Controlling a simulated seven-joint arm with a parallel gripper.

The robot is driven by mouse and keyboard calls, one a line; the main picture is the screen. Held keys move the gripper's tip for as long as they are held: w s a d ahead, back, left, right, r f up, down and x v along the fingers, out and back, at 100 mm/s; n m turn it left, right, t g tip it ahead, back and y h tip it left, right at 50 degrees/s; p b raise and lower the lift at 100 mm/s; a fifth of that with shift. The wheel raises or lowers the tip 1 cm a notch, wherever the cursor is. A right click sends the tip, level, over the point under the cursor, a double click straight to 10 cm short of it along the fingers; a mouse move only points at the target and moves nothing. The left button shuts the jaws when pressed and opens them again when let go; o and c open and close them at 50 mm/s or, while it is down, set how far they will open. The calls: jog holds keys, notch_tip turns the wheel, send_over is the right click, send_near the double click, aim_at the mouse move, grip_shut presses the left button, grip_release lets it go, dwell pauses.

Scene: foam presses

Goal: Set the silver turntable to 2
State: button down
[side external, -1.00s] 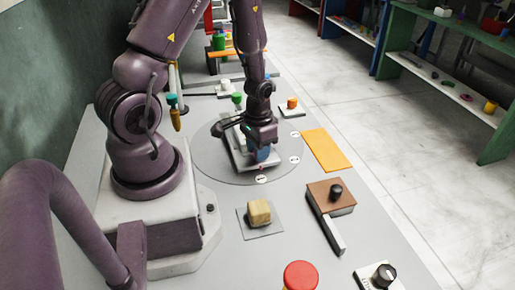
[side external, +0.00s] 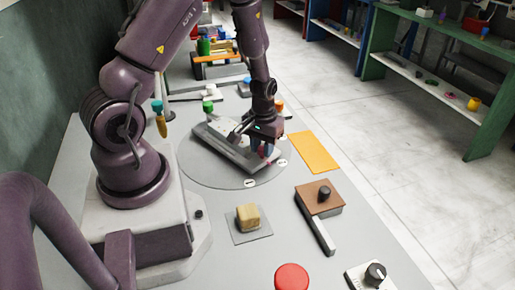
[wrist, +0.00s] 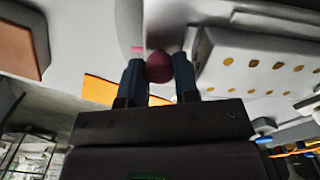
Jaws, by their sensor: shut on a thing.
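The silver turntable (side external: 205,172) is a flat grey disc on the table, with white round labels (side external: 249,183) at its edge; their numbers are too small to read. A pale grey bar (side external: 226,146) lies across it, one end at the right-hand side close to a second label (side external: 282,162). My gripper (side external: 268,152) is over that end. In the wrist view, its blue fingers (wrist: 160,75) are shut on a dark red ball knob (wrist: 159,66) beside the pale housing with brass-coloured dots (wrist: 252,63). A pink mark (wrist: 137,49) lies just beside the knob.
An orange mat (side external: 314,151) lies right of the disc. In front are a wooden cube (side external: 248,216) on a grey pad, a brown block with a black knob (side external: 319,197), a red button (side external: 291,277) and a black dial (side external: 375,273). Small coloured parts stand behind.

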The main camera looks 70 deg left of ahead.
jog(key=shift+w+a+n, duration=0.55)
jog(key=shift+w+n, duration=0.25)
jog(key=shift+n, duration=0.1)
jog(key=shift+w+a+n, duration=0.55)
jog(key=shift+w+n, duration=0.25)
jog(key=shift+n, duration=0.1)
jog(key=c, duration=1.1)
grip_release()
jog(key=shift+c, duration=0.2)
notch_tip(320, 180, up, 13)
